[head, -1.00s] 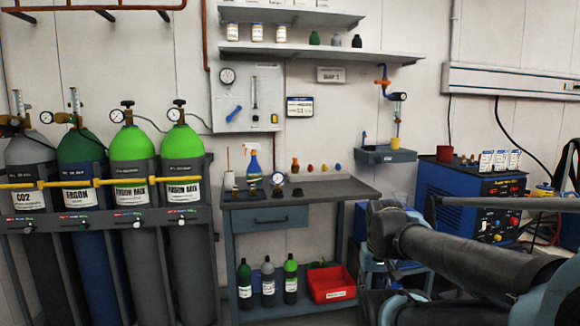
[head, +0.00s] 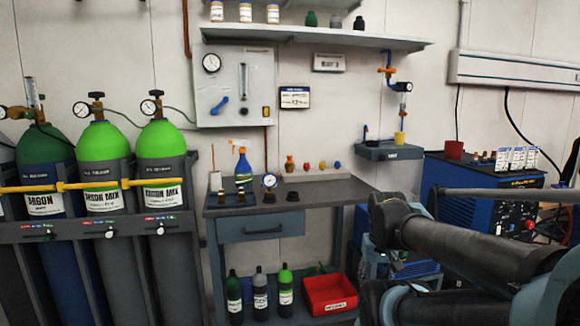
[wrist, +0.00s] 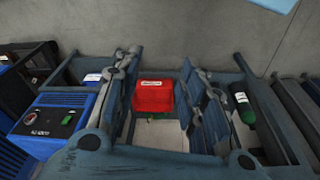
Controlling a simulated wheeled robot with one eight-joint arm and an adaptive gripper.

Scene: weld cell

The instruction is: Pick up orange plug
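Several small coloured plugs stand in a row on a light strip at the back of the grey workbench (head: 345,191) in the head view. The orange plug (head: 290,164) appears to be the leftmost and tallest. A red one (head: 307,167), a yellow one (head: 322,165) and a blue one (head: 337,165) stand to its right. My gripper (wrist: 161,60) shows in the wrist view with its two fingers wide apart and nothing between them. It is apart from the plugs, which the wrist view does not show. In the head view only my arm shows, at right.
A red bin (head: 330,292) and several bottles stand on the bench's lower shelf. A spray bottle (head: 242,168) and a gauge (head: 270,183) stand left of the plugs. Gas cylinders (head: 103,165) are at left, a blue welder (head: 480,195) at right. A wall shelf (head: 320,38) hangs above.

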